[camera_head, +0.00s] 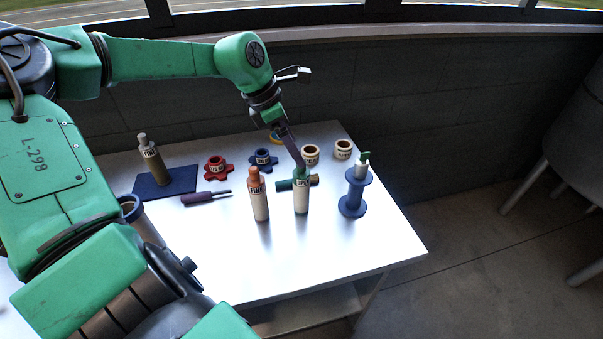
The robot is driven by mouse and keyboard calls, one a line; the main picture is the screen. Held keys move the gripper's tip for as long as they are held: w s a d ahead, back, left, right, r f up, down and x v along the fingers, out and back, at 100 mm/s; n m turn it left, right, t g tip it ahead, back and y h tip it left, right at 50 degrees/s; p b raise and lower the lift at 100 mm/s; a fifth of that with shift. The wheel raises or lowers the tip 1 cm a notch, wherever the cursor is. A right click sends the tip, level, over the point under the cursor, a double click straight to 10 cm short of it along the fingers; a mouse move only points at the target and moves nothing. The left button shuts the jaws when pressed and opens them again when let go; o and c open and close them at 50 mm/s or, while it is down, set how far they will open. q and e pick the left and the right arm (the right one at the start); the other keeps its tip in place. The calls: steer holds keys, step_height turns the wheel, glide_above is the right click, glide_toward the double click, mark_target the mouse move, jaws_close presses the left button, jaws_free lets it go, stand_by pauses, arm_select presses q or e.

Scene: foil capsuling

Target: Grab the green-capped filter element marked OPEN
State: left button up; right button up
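The green-capped filter element (301,199) stands upright on the table, with a pale band of lettering that seems to read OPEN. My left gripper (299,166) comes down from above and behind. Its dark fingertips are at the green cap. I see the fingers edge-on, so whether they touch or grip the cap cannot be told. My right gripper is not in view.
An orange-capped element (258,200) marked FINE stands close left. A blue spool-shaped stand (353,193) holding a green-topped piece is to the right. A teal cylinder (284,184) lies behind. A brown bottle (152,160) stands on a blue mat (180,179). The table's (330,245) front is clear.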

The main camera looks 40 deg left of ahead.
mark_target(301, 177)
arm_select(q)
steer(key=p+x, duration=0.2)
steer(key=x, duration=0.3)
steer(key=shift+s+f, duration=0.1)
steer(key=shift+f, duration=0.35)
steer(key=c, duration=1.5)
jaws_close()
